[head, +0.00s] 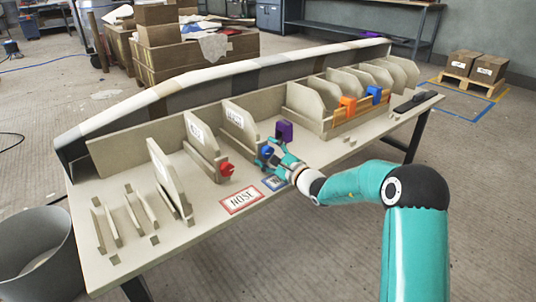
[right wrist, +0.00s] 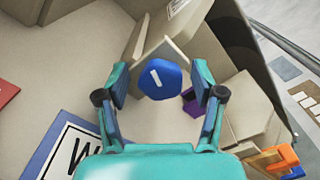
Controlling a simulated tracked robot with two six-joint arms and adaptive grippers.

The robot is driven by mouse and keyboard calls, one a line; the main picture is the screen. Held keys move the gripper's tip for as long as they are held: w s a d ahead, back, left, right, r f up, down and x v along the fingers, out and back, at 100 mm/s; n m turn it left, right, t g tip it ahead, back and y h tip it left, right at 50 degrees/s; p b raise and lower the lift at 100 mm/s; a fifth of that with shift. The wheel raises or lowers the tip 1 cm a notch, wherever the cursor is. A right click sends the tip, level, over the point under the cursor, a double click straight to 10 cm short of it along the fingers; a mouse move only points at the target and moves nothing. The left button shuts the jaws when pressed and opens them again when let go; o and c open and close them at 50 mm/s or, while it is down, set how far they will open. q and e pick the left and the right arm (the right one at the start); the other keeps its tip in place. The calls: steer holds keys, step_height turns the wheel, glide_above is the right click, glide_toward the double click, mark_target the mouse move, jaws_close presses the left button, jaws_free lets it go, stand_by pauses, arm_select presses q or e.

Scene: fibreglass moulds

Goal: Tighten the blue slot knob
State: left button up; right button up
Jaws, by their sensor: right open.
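The blue slot knob (head: 266,152) sits at the front end of a slot that holds an upright pale mould panel (head: 240,128). In the right wrist view the blue knob (right wrist: 160,79) is faceted, with a short white mark tilted on its face. My right gripper (head: 269,159) is open at the knob. In the right wrist view its two teal fingers stand one on each side of the knob, with gaps between, so it is not gripped. In the head view the fingers partly cover the knob. My left gripper is not in view.
A red knob (head: 226,169) is on the slot to the left, and a purple block (head: 284,131) stands just right of the blue knob. Red-framed (head: 241,200) and blue-framed labels lie on the table's front. A rack with orange (head: 348,104) and blue clips is farther right.

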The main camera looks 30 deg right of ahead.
steer(key=c, duration=1.2)
steer(key=shift+o, duration=0.2)
